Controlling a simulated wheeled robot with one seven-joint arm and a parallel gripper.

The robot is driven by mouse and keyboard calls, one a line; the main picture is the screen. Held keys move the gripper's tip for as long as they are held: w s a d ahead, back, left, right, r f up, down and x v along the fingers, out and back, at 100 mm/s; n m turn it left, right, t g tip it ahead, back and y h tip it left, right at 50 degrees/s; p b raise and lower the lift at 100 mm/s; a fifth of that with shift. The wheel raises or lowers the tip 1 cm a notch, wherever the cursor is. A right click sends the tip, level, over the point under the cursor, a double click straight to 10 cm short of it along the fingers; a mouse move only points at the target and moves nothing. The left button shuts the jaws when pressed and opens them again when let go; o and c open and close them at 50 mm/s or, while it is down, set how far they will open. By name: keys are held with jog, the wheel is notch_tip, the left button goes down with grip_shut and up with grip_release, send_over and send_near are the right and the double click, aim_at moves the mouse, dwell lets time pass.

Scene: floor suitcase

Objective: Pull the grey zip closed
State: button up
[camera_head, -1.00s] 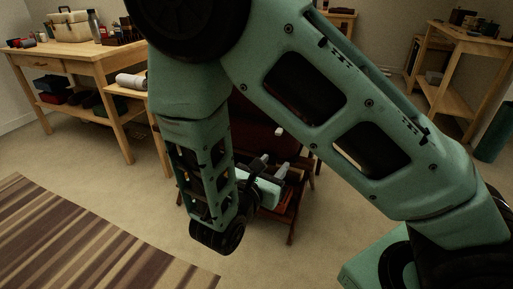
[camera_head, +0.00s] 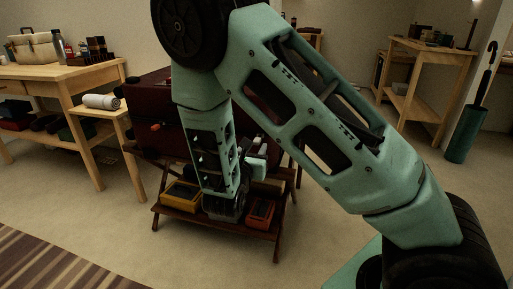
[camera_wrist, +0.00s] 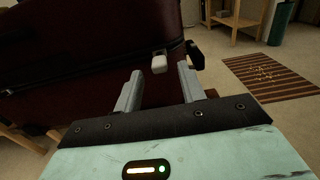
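The dark red suitcase (camera_head: 150,92) lies on a folding wooden rack; my arm hides part of it. In the wrist view its dark red side (camera_wrist: 95,65) fills the upper left, with a dark zip line running across. A small pale grey zip pull (camera_wrist: 159,62) hangs on this side near the right end. My gripper (camera_wrist: 159,74) is open, its two grey fingers apart, with the pull beyond and roughly between the tips. I cannot tell whether they touch it. In the head view my gripper (camera_head: 258,160) is at the suitcase's near right, partly hidden by my arm.
The rack's lower shelf holds a yellow box (camera_head: 180,196) and an orange-topped box (camera_head: 261,211). A small side table with a rolled towel (camera_head: 101,101) stands left. A workbench (camera_head: 50,75) is behind it. A green umbrella stand (camera_head: 464,133) is far right.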

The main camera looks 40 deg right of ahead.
aim_at(257, 144)
jog(key=shift+x, duration=1.8)
grip_shut()
jog(key=w+a+p, duration=0.3)
jog(key=w+a, duration=0.6)
jog(key=w, duration=0.2)
jog(key=shift+w, duration=0.2)
grip_release()
jog(key=p+v, duration=0.4)
jog(key=v, duration=1.3)
jog(key=shift+s, duration=0.2)
jog(key=shift+a, duration=0.1)
